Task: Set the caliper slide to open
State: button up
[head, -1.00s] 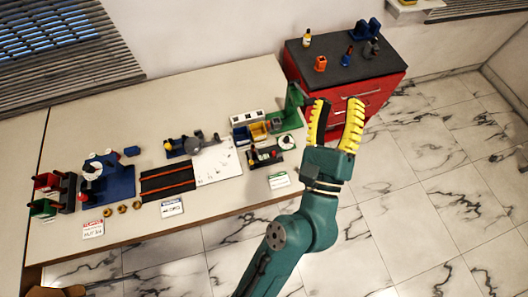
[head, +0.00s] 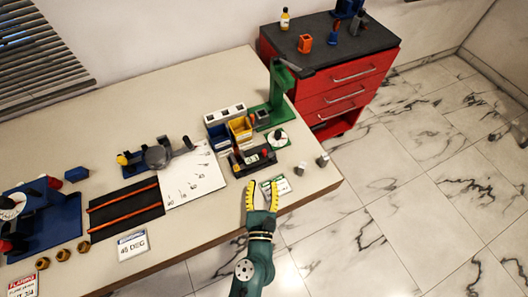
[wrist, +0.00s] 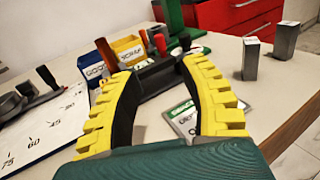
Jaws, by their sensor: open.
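A dark device with a small display and a red knob, which looks like the caliper (head: 252,161), sits near the table's front right. In the wrist view the caliper (wrist: 158,76) lies just beyond my fingertips, with its red knob (wrist: 160,43) between and above them. A second, darker upright handle stands left of the knob. My fingers partly hide the body, so I cannot tell the slide's setting. My gripper (head: 261,187) is open and empty at the table's front edge, apart from the caliper; its yellow fingers also show in the wrist view (wrist: 160,70).
A green-edged label card (head: 276,187) lies by the fingertips. Two grey metal blocks (wrist: 250,60) stand to the right. Blue and yellow bins (head: 240,127) and a green stand (head: 280,95) are behind the caliper. A white angle sheet (head: 192,175) lies to the left.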

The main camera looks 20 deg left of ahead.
aim_at(264, 154)
jog(key=b+x, duration=0.1)
jog(key=x, duration=1)
jog(key=shift+w+a, duration=0.1)
jog(key=shift+w, duration=0.3)
grip_shut()
